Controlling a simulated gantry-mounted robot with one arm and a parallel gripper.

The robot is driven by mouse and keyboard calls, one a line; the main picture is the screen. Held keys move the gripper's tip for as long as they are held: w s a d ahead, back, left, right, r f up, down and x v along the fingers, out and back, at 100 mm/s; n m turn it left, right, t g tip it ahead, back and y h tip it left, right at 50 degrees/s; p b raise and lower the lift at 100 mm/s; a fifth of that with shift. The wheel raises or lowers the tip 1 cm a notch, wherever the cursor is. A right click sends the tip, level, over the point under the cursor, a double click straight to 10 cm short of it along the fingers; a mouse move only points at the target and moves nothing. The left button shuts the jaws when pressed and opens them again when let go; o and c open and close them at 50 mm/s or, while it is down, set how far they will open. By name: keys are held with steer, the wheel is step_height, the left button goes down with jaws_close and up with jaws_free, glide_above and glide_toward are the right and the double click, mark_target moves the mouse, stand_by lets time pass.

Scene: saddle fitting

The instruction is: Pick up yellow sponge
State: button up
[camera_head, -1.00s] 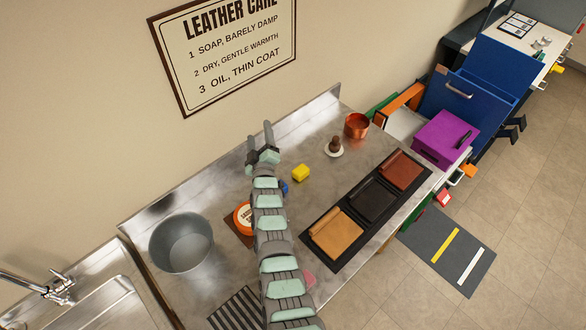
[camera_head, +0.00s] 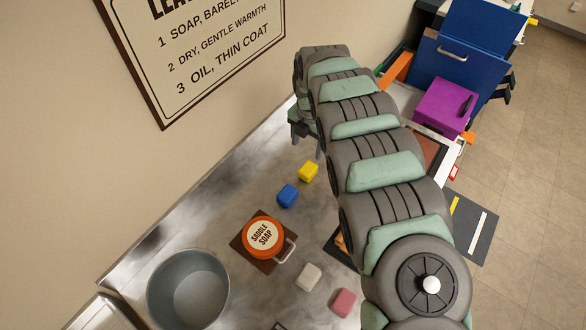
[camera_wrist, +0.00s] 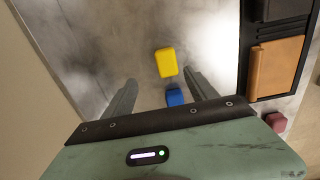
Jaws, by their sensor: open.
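The yellow sponge (camera_head: 308,171) is a small block on the grey metal counter, just behind the blue sponge (camera_head: 287,195). In the wrist view the yellow sponge (camera_wrist: 166,62) lies beyond the fingertips, a little right of the middle between them, with the blue sponge (camera_wrist: 175,97) nearer my right finger. My gripper (camera_wrist: 162,82) is open and empty, above the counter. In the head view my gripper (camera_head: 307,148) is partly hidden behind my arm, with its fingers pointing down close to the yellow sponge.
An orange saddle soap tin (camera_head: 264,238) sits on a brown mat left of my arm. A grey bucket (camera_head: 188,291), a white block (camera_head: 309,277) and a pink block (camera_head: 344,302) are nearby. Leather samples (camera_wrist: 276,66) lie to the right in the wrist view. The wall rises behind the counter.

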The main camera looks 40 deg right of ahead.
mark_target(308, 168)
steer(key=shift+s+f, duration=0.4)
steer(key=shift+s+a+f+p, duration=0.15)
steer(key=shift+f+p, duration=0.2)
steer(key=shift+f, duration=2.15)
steer(key=shift+s+d+f+p, duration=0.1)
steer(key=shift+f+p, duration=0.2)
steer(key=shift+f, duration=2.2)
steer(key=c, duration=1.4)
steer(key=shift+r, duration=0.15)
steer(key=shift+c, duration=0.2)
steer(key=shift+r+b, duration=0.3)
steer(key=shift+r, duration=4.6)
